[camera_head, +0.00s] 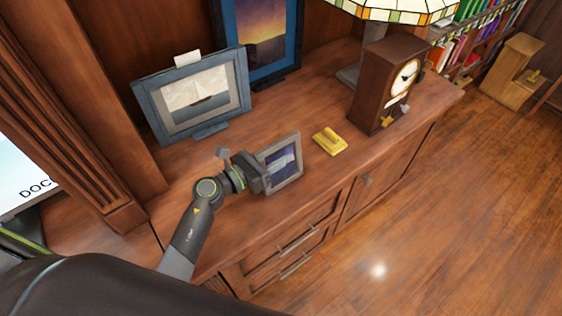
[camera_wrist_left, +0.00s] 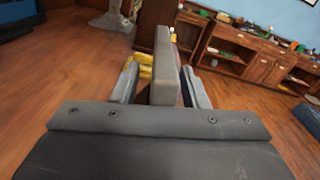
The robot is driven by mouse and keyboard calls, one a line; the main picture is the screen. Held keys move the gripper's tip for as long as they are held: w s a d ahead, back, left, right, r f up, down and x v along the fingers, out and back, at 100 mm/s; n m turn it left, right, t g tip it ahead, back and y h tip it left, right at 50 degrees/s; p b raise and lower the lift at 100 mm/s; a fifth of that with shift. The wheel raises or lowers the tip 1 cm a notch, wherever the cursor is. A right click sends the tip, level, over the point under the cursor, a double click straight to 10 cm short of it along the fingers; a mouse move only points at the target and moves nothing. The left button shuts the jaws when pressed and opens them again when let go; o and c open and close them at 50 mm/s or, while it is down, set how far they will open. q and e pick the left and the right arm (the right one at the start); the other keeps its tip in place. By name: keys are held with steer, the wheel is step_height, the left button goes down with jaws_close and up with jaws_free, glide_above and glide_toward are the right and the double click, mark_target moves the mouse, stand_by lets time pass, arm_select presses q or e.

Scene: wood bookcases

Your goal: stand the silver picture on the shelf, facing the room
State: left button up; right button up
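The silver picture (camera_head: 297,153), a grey frame around a dark blue image, is upright on the wooden cabinet top near its front edge. Its image side is turned toward the front right, where the open floor is. My left gripper (camera_head: 265,174) is at its left edge. In the left wrist view the frame's grey edge (camera_wrist_left: 163,65) stands between the two fingers of my left gripper (camera_wrist_left: 160,82). A gap shows between the left finger and the frame, so the gripper looks open around it. The frame's lower left part is hidden by the gripper. My right gripper is not in view.
On the cabinet top (camera_head: 290,112) are a sailboat picture (camera_head: 238,91), a blue-framed sunset picture (camera_head: 292,58), a yellow object (camera_head: 329,141), a wooden clock (camera_head: 376,93) and a stained-glass lamp (camera_head: 395,12). Bare top lies between the silver picture and the sailboat picture.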

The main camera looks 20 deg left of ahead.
arm_select(q)
jaws_close()
stand_by(0.3)
